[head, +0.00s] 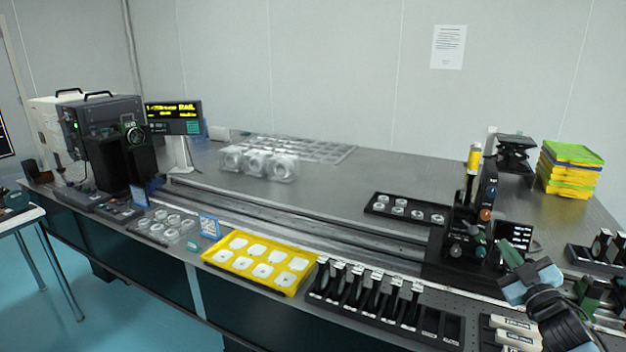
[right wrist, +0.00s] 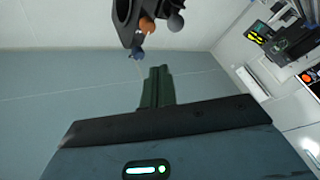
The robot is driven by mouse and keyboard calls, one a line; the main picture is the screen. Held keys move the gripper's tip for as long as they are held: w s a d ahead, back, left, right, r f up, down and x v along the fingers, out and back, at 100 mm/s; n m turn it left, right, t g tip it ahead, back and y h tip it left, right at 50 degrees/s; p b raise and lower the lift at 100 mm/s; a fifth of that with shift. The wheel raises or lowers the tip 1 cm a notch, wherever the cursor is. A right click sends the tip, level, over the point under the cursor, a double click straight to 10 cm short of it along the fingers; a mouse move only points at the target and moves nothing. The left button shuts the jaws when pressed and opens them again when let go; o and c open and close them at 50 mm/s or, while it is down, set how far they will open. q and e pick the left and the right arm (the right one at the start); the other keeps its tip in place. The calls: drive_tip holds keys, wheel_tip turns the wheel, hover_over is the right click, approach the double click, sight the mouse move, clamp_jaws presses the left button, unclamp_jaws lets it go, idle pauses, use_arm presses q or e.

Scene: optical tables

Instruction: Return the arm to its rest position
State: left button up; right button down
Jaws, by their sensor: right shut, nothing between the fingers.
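My right gripper (head: 506,250) reaches in from the lower right of the head view, over the right part of the optical table (head: 390,165). Its dark green fingers (right wrist: 157,84) are together in the right wrist view, with nothing between them. In the head view the fingertips appear close to the black instrument stand (head: 462,242) with its small screen; the exact gap cannot be told. My left gripper is not in view.
A yellow tray (head: 258,262) of white parts and a black rack (head: 372,302) of upright holders line the front edge. A black tray (head: 404,210) of round parts, stacked yellow trays (head: 568,170) and clear blocks (head: 258,163) stand further back. The table's back middle is clear.

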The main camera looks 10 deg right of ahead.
drive_tip(key=s+a+f+m+g+y, duration=0.1)
drive_tip(key=s+a+f+g, duration=0.1)
drive_tip(key=s+a+f, duration=0.55)
drive_tip(key=s+a+f+g+p, duration=0.15)
drive_tip(key=a+f, duration=0.25)
drive_tip(key=f, duration=0.6)
drive_tip(key=s+a+f+m+g+y, duration=0.1)
drive_tip(key=s+a+f+g, duration=0.2)
drive_tip(key=s+a+f, duration=0.4)
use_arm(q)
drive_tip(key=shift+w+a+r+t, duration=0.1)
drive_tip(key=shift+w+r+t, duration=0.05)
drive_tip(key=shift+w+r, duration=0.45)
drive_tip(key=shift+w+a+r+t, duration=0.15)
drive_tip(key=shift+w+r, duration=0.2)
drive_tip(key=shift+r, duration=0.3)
use_arm(e)
drive_tip(key=s+a+f+m+g+y, duration=0.1)
drive_tip(key=s+a+f, duration=0.3)
drive_tip(key=s+a, duration=0.4)
drive_tip(key=s+a+f+m+g+y, duration=0.1)
drive_tip(key=s+a+f+g, duration=0.3)
drive_tip(key=s+a, duration=0.4)
drive_tip(key=s+f, duration=0.1)
drive_tip(key=s, duration=0.3)
drive_tip(key=shift+a+f, duration=0.3)
drive_tip(key=shift+a, duration=0.05)
